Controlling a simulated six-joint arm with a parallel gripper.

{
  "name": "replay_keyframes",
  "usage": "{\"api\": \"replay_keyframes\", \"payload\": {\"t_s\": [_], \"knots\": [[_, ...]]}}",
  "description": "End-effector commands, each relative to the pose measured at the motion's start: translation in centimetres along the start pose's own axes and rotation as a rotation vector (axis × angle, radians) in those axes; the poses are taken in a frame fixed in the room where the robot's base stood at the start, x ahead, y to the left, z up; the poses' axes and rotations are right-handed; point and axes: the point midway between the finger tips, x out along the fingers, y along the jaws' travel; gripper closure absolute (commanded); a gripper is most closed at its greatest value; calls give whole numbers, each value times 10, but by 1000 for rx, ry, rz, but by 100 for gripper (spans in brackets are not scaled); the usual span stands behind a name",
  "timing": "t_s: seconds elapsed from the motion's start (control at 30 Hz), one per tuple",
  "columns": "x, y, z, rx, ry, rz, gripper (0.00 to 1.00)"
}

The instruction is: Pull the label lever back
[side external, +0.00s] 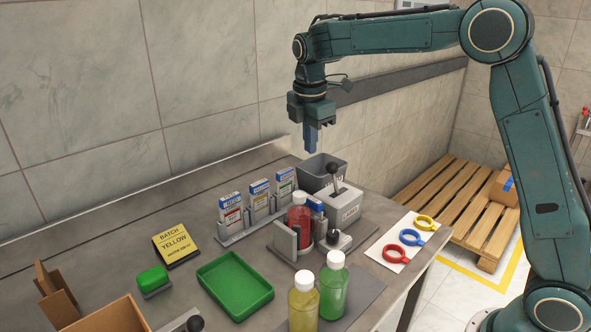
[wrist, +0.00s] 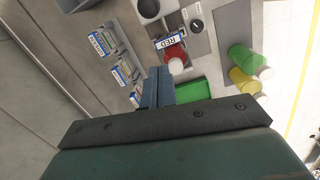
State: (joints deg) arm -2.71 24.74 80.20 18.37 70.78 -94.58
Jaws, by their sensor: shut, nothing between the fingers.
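A large black knob (wrist: 148,8), apparently the lever's, shows at the top edge of the wrist view. My gripper (side external: 311,150) hangs pointing down, above and slightly left of the lever, clear of it. Its blue-grey fingers (wrist: 157,86) are together with nothing between them, and in the wrist view they sit below the knob.
A red bottle (side external: 299,217) stands in a holder before the box, beside a second black knob (side external: 333,237). A label rack (side external: 236,234) lies left, a grey bin (side external: 314,165) behind. Yellow (side external: 303,305) and green (side external: 333,290) bottles stand in front. Coloured rings (side external: 410,237) lie right.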

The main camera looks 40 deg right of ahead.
Motion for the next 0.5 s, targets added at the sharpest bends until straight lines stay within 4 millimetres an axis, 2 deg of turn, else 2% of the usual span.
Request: {"api": "replay_keyframes", "payload": {"t_s": [0.5], "knots": [[4, 0, 0, -2, -1, -1, 100]]}}
